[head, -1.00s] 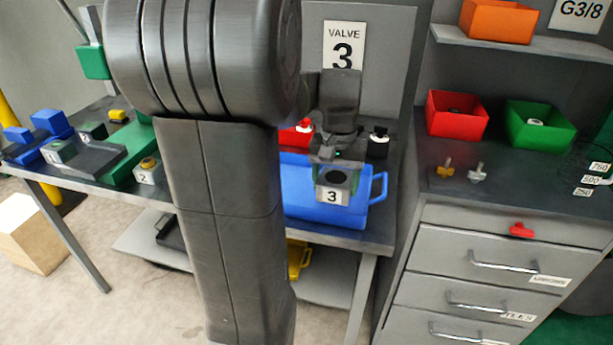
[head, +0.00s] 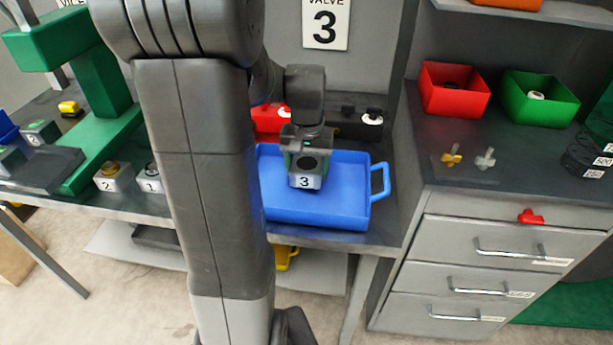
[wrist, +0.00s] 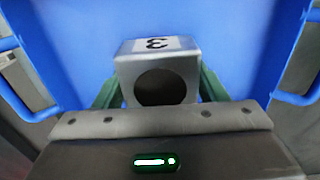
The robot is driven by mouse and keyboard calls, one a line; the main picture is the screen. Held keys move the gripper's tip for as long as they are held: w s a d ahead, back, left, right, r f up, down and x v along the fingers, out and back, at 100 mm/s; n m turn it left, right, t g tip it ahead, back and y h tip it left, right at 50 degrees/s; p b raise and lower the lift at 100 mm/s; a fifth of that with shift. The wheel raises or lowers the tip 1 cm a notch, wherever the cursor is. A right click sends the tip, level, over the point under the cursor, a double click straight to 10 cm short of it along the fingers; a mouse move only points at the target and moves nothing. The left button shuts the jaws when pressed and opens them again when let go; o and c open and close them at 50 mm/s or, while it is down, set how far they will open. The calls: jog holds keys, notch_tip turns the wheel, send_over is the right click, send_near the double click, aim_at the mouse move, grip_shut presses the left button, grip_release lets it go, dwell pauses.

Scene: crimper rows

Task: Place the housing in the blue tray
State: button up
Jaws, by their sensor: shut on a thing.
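The housing (head: 306,182) is a small grey block with a dark round bore and a label reading 3. My gripper (head: 309,163) is shut on it, over the blue tray (head: 345,200). In the wrist view the housing (wrist: 158,72) sits between the green fingers of my gripper (wrist: 158,92), with the blue tray (wrist: 85,30) behind it. The tray has a handle on its right side. Whether the housing touches the tray floor cannot be told.
A red bin (head: 270,120) and a dark fixture with a white ring (head: 372,119) stand behind the tray. Housings numbered 2 (head: 114,177) and 1 (head: 149,178) stand left on the bench, by a green press (head: 95,90). A grey drawer cabinet (head: 470,260) stands right.

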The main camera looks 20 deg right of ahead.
aim_at(307, 179)
jog(key=shift+f, duration=1.55)
jog(key=shift+f, duration=0.1)
jog(key=o, duration=1.6)
jog(key=shift+o, duration=0.2)
notch_tip(307, 179, up, 12)
jog(key=shift+r, duration=0.1)
notch_tip(307, 179, down, 13)
jog(key=shift+r, duration=2.05)
